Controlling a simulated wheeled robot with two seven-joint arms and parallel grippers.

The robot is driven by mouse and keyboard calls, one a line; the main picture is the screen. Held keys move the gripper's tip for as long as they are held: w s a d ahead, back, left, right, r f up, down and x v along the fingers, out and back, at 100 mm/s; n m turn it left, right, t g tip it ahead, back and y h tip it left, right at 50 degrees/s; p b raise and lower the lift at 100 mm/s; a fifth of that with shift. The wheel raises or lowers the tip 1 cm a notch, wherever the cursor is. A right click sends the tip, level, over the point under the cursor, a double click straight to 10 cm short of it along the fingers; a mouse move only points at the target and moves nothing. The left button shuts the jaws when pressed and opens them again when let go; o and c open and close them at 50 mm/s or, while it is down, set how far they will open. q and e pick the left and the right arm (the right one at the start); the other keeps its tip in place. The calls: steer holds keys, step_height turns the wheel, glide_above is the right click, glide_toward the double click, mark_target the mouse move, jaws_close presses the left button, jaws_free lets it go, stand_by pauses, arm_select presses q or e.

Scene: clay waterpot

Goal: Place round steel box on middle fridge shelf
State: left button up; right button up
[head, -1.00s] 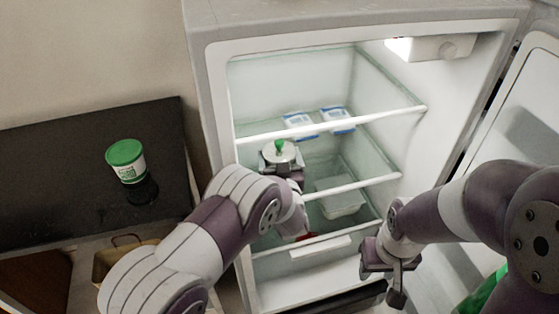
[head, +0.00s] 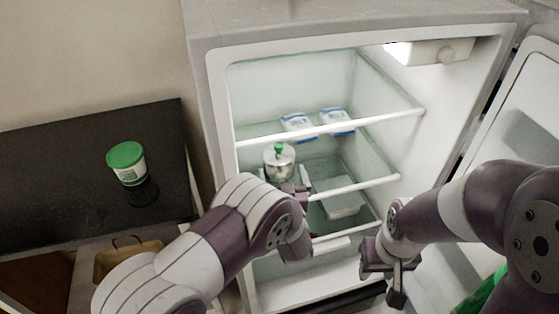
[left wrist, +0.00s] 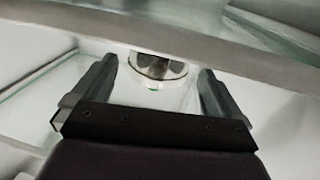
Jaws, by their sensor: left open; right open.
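The round steel box (head: 279,163), with a green knob on its lid, stands upright on the middle fridge shelf (head: 350,186) at the left in the head view. Its lower part shows in the left wrist view (left wrist: 158,68), beyond the fingers. My left gripper (head: 288,183) is open and empty, in front of the box and apart from it.
Two white-and-blue packs (head: 318,121) lie on the upper shelf. A clear container (head: 342,200) sits lower in the fridge at the right. The fridge door stands open at the right. A green-lidded tub (head: 127,163) stands on the dark counter (head: 60,165) at the left.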

arm_select(q)
steer(key=s, duration=0.6)
steer(key=shift+d, duration=0.45)
